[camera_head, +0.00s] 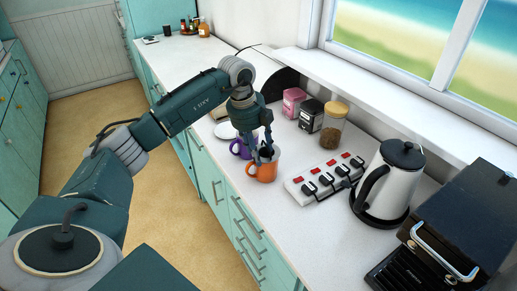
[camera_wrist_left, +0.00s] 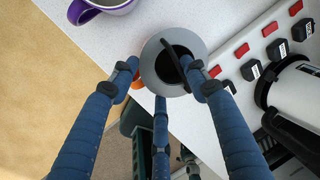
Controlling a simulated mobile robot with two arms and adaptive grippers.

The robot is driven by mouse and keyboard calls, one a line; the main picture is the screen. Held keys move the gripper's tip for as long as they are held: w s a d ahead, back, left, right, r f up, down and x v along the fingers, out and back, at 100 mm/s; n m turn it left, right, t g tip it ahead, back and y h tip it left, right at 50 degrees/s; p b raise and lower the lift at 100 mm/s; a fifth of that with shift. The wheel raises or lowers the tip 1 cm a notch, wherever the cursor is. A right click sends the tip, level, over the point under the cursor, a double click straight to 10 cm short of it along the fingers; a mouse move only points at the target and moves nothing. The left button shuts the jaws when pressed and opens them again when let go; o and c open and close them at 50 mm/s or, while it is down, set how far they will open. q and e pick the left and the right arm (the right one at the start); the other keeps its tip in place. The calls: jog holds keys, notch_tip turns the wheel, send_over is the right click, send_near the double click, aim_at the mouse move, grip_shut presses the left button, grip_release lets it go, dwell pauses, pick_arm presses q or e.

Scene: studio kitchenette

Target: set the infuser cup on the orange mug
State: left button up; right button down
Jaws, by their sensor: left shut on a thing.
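My left gripper (camera_head: 263,152) is over the orange mug (camera_head: 264,172) on the counter. In the left wrist view its fingers (camera_wrist_left: 165,72) are shut on the infuser cup (camera_wrist_left: 153,51), which has a wide grey rim and a dark inside. The infuser cup is right over the orange mug; I cannot tell whether they touch. The cup hides most of the mug in the wrist view, where only a bit of orange (camera_wrist_left: 138,82) shows. In the head view the fingers mostly hide the cup. My right gripper is not in view.
A purple mug (camera_head: 238,149) stands close behind the orange mug, with a white plate (camera_head: 225,131) beyond. A power strip (camera_head: 325,178) with several red switches lies to the right, then a kettle (camera_head: 388,185) and a dark appliance (camera_head: 462,225). Jars (camera_head: 333,126) line the wall.

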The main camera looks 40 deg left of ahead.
pick_arm(q)
jog(key=shift+f, duration=0.1)
dwell(0.5)
jog(key=shift+f, duration=0.2)
dwell(0.6)
jog(key=o, duration=1.2)
jog(key=v, duration=1.2)
